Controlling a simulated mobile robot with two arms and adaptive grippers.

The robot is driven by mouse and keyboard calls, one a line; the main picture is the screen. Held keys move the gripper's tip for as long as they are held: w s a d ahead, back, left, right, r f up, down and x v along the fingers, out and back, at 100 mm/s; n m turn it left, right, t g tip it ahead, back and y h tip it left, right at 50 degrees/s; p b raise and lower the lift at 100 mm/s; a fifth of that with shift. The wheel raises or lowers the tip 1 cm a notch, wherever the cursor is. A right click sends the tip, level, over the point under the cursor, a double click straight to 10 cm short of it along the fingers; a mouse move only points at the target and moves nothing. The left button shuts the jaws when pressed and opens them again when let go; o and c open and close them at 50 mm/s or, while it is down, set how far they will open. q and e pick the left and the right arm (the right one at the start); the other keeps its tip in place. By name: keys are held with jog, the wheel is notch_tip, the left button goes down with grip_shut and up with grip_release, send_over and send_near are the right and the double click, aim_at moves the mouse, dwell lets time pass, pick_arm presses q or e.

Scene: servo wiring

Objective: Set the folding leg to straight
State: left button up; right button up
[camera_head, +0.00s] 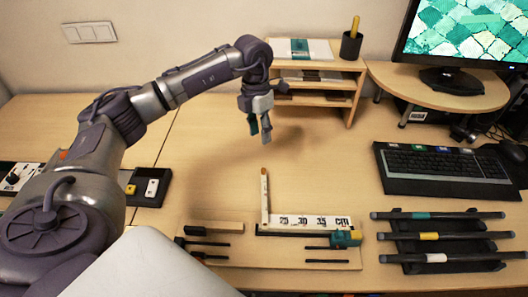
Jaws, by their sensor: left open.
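A pale folding leg (265,197) with a brown tip rises at about a right angle from the left end of a white scale (300,222). The scale is marked 25, 30, 35 and cm. Both belong to a fixture on a light wooden board (270,258) at the front of the desk. My left gripper (260,134) is open and empty. It hangs fingers down above the desk, beyond the leg's tip and clear of it. My right gripper is not in view.
The board also carries a teal-ended block (346,238), a wooden bar (214,227) and several black pegs. A rack of dark rods (437,237) and a keyboard (446,170) lie right. A wooden shelf (347,100) stands behind. The desk around the leg is clear.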

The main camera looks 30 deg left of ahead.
pick_arm(q)
send_over(264, 169)
jog(key=f, duration=0.6)
jog(key=shift+a+f+p, duration=0.4)
jog(key=f, duration=0.5)
jog(key=shift+d+f, duration=0.25)
jog(key=shift+f, duration=0.65)
jog(key=c, duration=0.7)
grip_shut()
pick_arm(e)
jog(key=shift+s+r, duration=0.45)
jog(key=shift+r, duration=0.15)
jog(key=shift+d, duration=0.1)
